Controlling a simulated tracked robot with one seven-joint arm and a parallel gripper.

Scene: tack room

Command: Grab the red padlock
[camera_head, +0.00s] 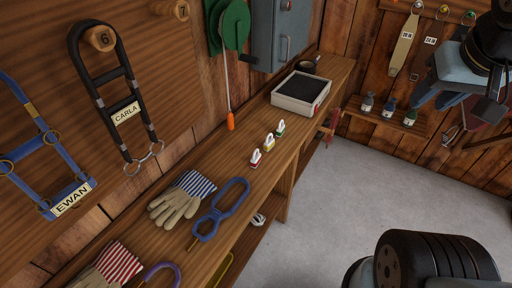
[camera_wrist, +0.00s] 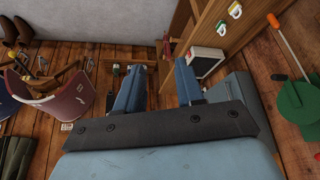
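The red padlock (camera_head: 255,158) stands on the wooden bench (camera_head: 240,160), nearest of a row of three small padlocks. It looks pale on top with a red lower part. The yellow padlock (camera_head: 268,142) and the green padlock (camera_head: 280,127) stand behind it. The wrist view shows the yellow padlock (camera_wrist: 236,10) and the green one (camera_wrist: 221,29) at the top; I cannot make out the red one there. My gripper (camera_wrist: 160,78) is open, its two blue fingers apart with nothing between them. In the head view my gripper (camera_head: 452,98) is at the upper right, well away from the padlocks.
A white tray-like box (camera_head: 301,93) and a dark cup (camera_head: 306,66) stand farther along the bench. Gloves (camera_head: 182,200) and a blue looped tool (camera_head: 220,208) lie nearer. A cord with an orange handle (camera_head: 231,122) hangs beside the bench. The grey floor (camera_head: 350,190) is clear.

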